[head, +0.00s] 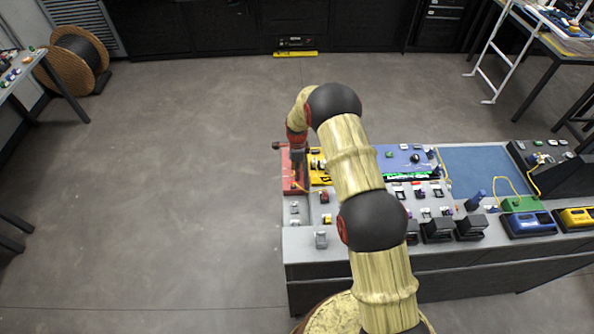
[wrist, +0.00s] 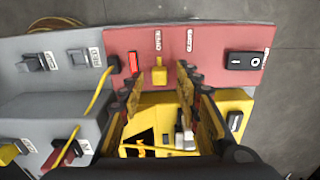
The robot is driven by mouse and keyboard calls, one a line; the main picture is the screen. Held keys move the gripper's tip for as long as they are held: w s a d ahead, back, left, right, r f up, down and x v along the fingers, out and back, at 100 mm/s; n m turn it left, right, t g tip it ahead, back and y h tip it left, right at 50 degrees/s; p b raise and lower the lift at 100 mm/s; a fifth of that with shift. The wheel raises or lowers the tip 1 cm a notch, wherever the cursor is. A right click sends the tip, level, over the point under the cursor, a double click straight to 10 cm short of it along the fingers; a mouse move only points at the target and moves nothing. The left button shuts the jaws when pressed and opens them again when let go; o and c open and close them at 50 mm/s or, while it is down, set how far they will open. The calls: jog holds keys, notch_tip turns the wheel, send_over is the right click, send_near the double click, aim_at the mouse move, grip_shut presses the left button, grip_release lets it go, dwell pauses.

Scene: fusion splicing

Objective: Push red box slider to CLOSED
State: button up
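The red box (head: 289,181) stands at the left end of the workbench, and its red face also fills the upper middle of the wrist view (wrist: 212,75). A yellow slider knob (wrist: 159,75) sits on that face, below the left one of two white labels; the labels are too small to read surely. My gripper (wrist: 160,92) is open, with one finger to the left of the knob and one to the right. No contact with the knob shows. In the head view my gripper (head: 298,158) is over the red box, its fingers hard to make out.
The red box also bears a lit red indicator (wrist: 132,63) and a black rocker switch (wrist: 244,61). A yellow box (wrist: 165,110) adjoins it. Grey panels with switches (wrist: 38,62) and a yellow cable (wrist: 97,92) lie to the left. Floor left of the bench is clear.

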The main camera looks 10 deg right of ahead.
jog(key=shift+c, duration=0.4)
jog(key=c, duration=0.7)
grip_shut()
